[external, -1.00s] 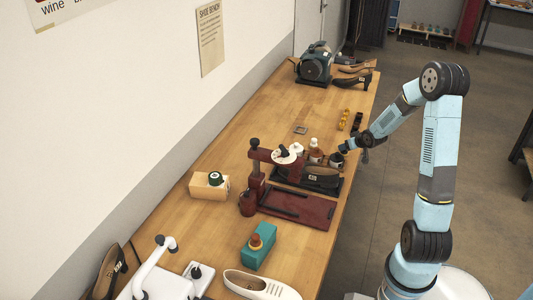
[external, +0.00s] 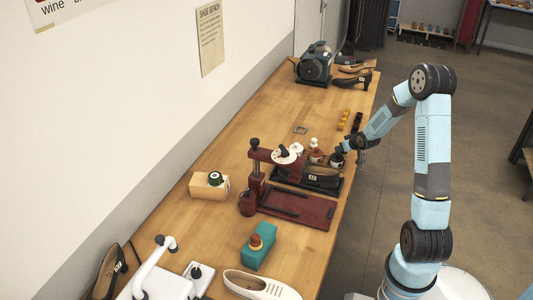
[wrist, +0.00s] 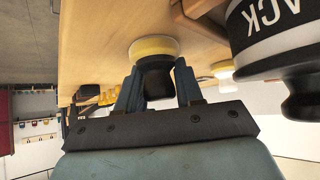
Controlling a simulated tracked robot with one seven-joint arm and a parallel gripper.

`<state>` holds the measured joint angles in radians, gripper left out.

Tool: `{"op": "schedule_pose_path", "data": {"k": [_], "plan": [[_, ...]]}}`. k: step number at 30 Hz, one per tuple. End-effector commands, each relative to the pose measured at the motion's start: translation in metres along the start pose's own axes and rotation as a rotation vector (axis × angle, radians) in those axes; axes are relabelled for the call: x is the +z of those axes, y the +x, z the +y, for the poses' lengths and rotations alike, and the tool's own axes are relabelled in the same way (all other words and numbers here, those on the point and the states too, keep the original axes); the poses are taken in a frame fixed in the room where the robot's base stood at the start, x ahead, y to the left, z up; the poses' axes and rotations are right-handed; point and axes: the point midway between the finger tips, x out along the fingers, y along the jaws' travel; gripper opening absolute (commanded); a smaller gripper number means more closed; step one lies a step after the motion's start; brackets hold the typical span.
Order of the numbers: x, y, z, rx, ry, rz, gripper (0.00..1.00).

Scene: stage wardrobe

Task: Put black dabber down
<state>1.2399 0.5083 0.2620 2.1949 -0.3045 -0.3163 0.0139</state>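The black dabber (wrist: 155,78) has a dark knob and a pale yellow pad. It is between the two fingers of my gripper (wrist: 157,82) in the wrist view, and the fingers close on the knob's sides. Its pad faces the wooden bench (wrist: 110,35); I cannot tell whether it touches. In the external view my gripper (external: 345,147) is low at the bench's right edge, beside a small dark jar (external: 336,160). The dabber is too small to make out there.
Yellow pieces (external: 344,120) lie beyond.

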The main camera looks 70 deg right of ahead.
Motion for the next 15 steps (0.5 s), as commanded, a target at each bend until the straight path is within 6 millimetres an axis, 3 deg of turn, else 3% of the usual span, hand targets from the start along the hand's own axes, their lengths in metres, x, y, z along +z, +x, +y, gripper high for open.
{"op": "schedule_pose_path", "data": {"k": [10,15], "plan": [[0.0006,0.0000,-0.0001,0.000,0.000,-0.001,0.01],[0.0009,0.0000,-0.0001,0.000,0.000,-0.002,0.00]]}}
